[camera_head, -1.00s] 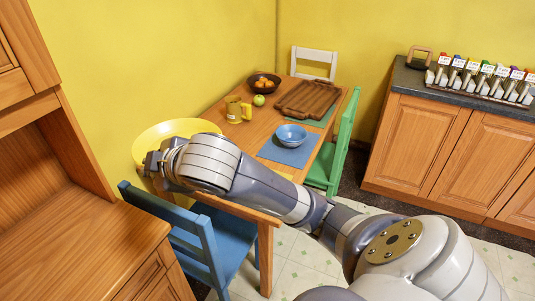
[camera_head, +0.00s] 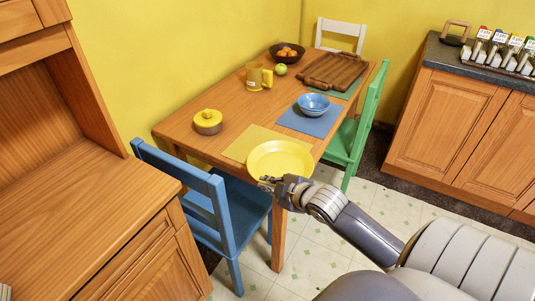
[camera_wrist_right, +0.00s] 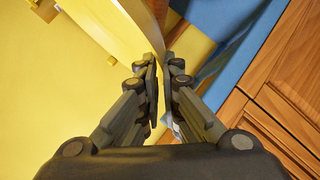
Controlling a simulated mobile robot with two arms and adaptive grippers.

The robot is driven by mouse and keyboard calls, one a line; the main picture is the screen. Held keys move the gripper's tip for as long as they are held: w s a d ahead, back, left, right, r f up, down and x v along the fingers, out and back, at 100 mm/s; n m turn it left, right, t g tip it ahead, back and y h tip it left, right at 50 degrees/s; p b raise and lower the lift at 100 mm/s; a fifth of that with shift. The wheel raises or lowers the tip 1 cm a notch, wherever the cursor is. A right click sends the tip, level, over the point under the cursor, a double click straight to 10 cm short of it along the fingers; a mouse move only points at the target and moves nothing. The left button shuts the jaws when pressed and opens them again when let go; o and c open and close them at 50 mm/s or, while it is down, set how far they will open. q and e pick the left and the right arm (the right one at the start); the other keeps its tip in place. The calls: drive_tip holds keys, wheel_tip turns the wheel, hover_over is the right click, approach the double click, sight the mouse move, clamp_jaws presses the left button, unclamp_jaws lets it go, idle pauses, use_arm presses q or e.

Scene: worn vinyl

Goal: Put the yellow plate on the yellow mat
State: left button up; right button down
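The yellow plate (camera_head: 280,159) is at the near side of the wooden table, overlapping the near right part of the yellow mat (camera_head: 238,149) in the head view. Its near rim reaches past the table edge. I cannot tell whether it touches the mat or hangs just above it. My right gripper (camera_head: 268,181) is at the plate's near rim. In the right wrist view the plate (camera_wrist_right: 122,22) runs down between the fingers of my right gripper (camera_wrist_right: 160,75), which are shut on its rim. My left gripper is out of view.

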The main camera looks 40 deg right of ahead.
sight(258, 151)
drive_tip(key=shift+w+d, duration=0.2)
drive_tip(key=shift+d, duration=0.1)
drive_tip(key=w+d, duration=0.2)
drive_tip(key=w, duration=0.2)
drive_tip(key=w+d+f, duration=0.1)
drive_tip(key=w, duration=0.4)
drive_tip(key=w+d, duration=0.2)
drive_tip(key=w, duration=0.3)
drive_tip(key=shift+w+d+f+p, duration=0.2)
drive_tip(key=shift+d+f+p, duration=0.1)
drive_tip(key=shift+d, duration=0.05)
drive_tip(key=shift+f, duration=1.75)
drive_tip(key=shift+f, duration=0.1)
drive_tip(key=c, duration=2.1)
unclamp_jaws()
drive_tip(key=shift+s+f, duration=0.1)
drive_tip(key=shift+s, duration=0.05)
drive_tip(key=p+v, duration=0.1)
drive_tip(key=v, duration=1.1)
drive_tip(key=shift+a, duration=0.1)
